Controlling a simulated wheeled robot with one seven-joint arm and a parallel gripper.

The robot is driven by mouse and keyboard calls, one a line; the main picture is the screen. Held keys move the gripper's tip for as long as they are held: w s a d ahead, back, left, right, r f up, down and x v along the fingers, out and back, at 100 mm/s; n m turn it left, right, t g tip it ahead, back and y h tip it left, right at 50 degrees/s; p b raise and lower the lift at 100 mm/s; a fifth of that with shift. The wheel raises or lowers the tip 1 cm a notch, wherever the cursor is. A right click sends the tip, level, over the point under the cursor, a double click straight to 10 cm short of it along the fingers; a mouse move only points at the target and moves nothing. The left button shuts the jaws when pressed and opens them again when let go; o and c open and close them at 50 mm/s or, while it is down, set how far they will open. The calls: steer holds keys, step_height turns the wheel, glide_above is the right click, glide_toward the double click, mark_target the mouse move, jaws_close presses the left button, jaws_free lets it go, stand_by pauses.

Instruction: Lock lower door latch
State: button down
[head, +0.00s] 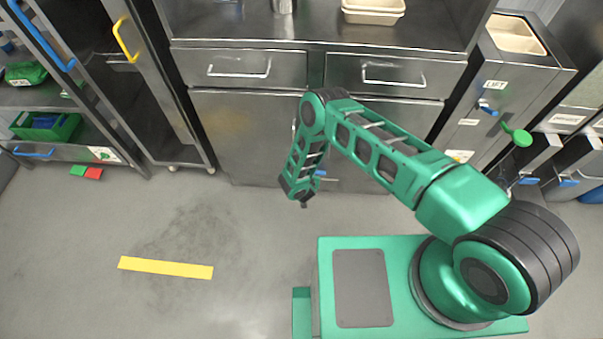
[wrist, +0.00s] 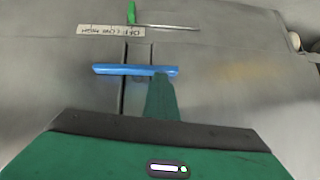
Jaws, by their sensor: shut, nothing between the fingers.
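The lower door latch is a blue bar (wrist: 118,69) in the wrist view. It lies horizontally across the dark upright seam between two steel door panels. In the head view a small bit of blue (head: 320,172) shows beside the end of my arm, low on the cabinet front. My gripper (wrist: 161,82) reaches up in the wrist view as one narrow green shape. Its tip overlaps the bar's right part; I cannot tell whether it touches. My gripper (head: 304,203) hangs in front of the lower cabinet in the head view. It is shut and empty.
Steel lower doors (head: 245,135) sit under two drawers (head: 243,68). In the wrist view a printed label strip (wrist: 111,30) and a green lever (wrist: 131,12) lie beyond the latch. A shelf rack with a green crate (head: 45,126) stands left.

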steer(key=w+r+v, duration=0.2)
steer(key=v, duration=1)
steer(key=shift+s+a+r, duration=0.2)
steer(key=shift+a+r, duration=0.15)
steer(key=shift+a, duration=0.15)
